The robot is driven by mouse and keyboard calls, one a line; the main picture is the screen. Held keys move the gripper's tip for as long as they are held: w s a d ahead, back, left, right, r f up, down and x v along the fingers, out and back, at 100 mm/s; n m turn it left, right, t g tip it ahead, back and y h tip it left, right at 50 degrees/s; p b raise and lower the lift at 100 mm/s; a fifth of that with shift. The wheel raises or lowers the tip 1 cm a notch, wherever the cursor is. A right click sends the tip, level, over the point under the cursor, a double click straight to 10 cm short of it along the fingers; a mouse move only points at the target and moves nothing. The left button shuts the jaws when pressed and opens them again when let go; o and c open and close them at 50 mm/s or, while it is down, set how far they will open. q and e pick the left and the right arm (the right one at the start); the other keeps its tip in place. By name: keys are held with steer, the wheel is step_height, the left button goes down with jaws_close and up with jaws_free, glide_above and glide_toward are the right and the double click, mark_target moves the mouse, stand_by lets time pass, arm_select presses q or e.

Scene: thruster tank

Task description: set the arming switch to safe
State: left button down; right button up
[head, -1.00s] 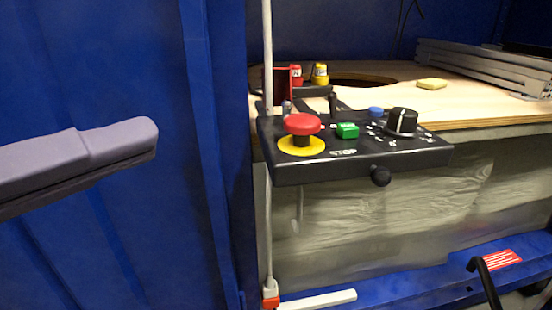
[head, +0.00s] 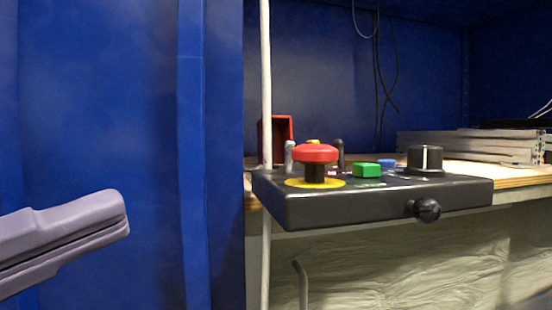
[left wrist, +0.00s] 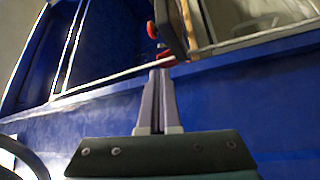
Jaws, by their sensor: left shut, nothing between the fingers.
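The black control panel (head: 380,205) stands right of centre in the head view, seen almost edge-on. At its left rear is a raised red guard (head: 280,135), with a short silver toggle (head: 290,155) in front of it. A dark toggle (head: 339,153) stands further right. No label shows which one is the arming switch, and the lever positions are hard to tell. My left gripper (head: 118,212) is shut and empty, left of the panel and clear of it. In the left wrist view its fingers (left wrist: 160,75) point up towards the panel's edge (left wrist: 168,25). My right gripper is not in view.
A red mushroom button (head: 315,153), a green button (head: 366,170), a blue button (head: 387,163) and a black knob (head: 426,160) crowd the panel top. A pale upright pole (head: 266,90) passes the panel's left end. A blue wall (head: 100,100) lies behind my left gripper.

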mark_target(287, 148)
arm_select(q)
steer(key=b+x, duration=0.2)
steer(key=x, duration=1.1)
steer(key=shift+w+d, duration=0.25)
steer(key=shift+w, duration=0.05)
